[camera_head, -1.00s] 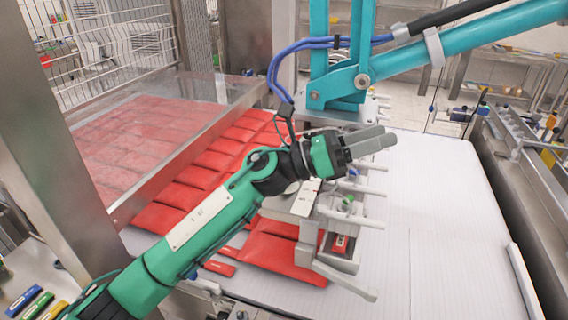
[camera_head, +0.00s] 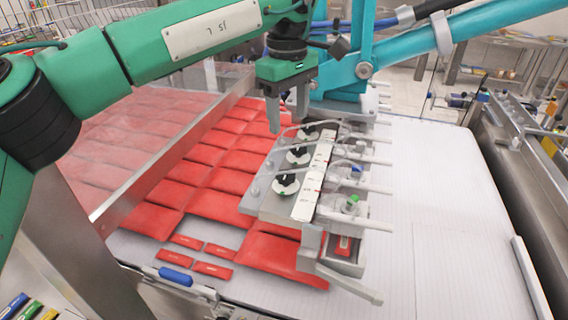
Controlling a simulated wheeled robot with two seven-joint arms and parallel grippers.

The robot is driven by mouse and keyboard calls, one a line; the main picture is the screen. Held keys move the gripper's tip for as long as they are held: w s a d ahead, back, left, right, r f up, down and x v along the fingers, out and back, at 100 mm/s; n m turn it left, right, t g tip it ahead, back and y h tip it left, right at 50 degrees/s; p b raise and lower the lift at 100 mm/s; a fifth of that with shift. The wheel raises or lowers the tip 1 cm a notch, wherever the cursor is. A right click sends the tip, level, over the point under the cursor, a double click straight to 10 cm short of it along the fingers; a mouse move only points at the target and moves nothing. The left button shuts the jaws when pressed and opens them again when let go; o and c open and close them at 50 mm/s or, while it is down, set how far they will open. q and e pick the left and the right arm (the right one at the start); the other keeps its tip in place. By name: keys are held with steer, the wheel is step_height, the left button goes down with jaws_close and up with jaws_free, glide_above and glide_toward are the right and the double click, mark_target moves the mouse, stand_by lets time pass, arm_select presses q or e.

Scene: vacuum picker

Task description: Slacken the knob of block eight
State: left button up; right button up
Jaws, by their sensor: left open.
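The vacuum picker head (camera_head: 325,190) is a grey block assembly with a row of black knobs on white dials. I see a near knob (camera_head: 287,181), a middle knob (camera_head: 298,152) and a far knob (camera_head: 309,131). The block numbers are too small to read, so I cannot tell which is block eight. My left gripper (camera_head: 288,120) points down with its two fingers apart and empty, at the far end of the knob row. It appears above the far knob and slightly left of it. My right gripper is out of view.
Red packs (camera_head: 215,180) lie in rows left of the picker. A teal arm (camera_head: 410,50) rises behind the picker. Small red cards (camera_head: 212,269) lie in front. A clear panel with a metal rail (camera_head: 160,165) stands at left. The white belt (camera_head: 440,200) is bare at right.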

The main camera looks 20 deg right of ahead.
arm_select(q)
steer(key=p, duration=0.4)
glide_toward(286, 174)
step_height(286, 174, down, 7)
steer(key=shift+s+d, duration=0.1)
steer(key=shift+f, duration=0.6)
steer(key=c, duration=1)
